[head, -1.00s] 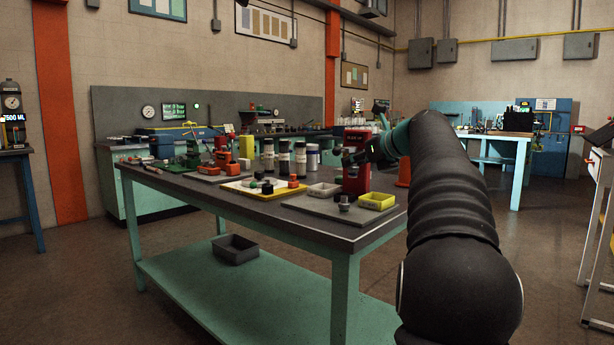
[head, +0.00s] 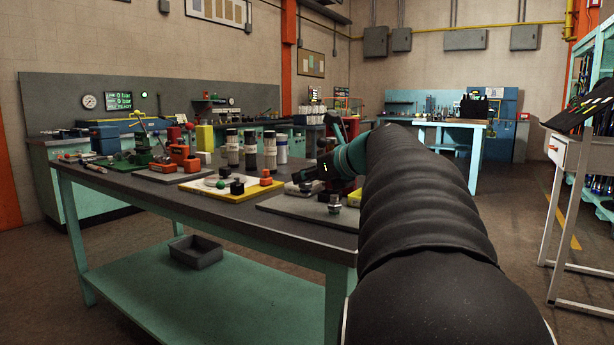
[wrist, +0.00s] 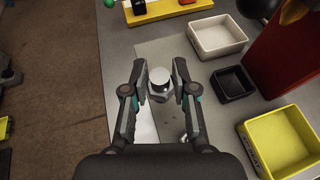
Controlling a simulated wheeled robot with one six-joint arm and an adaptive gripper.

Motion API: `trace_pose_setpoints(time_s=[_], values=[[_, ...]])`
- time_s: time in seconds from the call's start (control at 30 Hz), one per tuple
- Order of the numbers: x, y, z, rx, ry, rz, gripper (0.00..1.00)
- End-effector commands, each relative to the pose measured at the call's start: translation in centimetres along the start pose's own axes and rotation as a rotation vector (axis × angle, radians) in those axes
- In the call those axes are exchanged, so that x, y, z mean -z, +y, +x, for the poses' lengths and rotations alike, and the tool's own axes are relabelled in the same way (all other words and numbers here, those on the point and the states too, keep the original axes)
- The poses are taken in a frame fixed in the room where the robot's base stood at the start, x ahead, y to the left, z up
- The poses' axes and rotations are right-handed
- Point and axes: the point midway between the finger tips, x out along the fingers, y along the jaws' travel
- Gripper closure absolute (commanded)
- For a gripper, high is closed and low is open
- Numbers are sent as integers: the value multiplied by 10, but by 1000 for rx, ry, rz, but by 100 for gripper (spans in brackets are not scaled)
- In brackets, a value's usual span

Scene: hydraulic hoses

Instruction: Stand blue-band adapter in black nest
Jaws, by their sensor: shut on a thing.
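My gripper (wrist: 160,90) has its two fingers closed on a silvery metal fitting with a pale round top (wrist: 159,76), seen from above in the wrist view. No blue band shows on it, so I cannot tell if it is the blue-band adapter. A small black square tray (wrist: 233,86) lies to the right of the gripper, apart from it; I cannot tell if it is the black nest. In the head view my arm hides much of the gripper. A metal fitting (head: 335,203) shows there at the grey board; whether it is the held one is unclear.
A white tray (wrist: 217,36) and a yellow tray (wrist: 281,143) flank the black tray, with a red body (wrist: 292,58) behind. A yellow-edged board (head: 231,194) with black, green and orange pieces lies left on the workbench (head: 190,205). Several dark bottles (head: 249,150) stand farther back.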

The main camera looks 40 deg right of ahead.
Motion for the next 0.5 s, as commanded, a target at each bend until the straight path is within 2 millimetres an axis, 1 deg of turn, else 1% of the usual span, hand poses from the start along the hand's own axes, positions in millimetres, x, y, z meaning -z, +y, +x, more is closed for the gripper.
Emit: trace_pose_setpoints(time_s=[0.13,0.5], values=[[-1,-1,-3,4,-1,-6,100],[-1,-21,2,6,0,-4,100]])
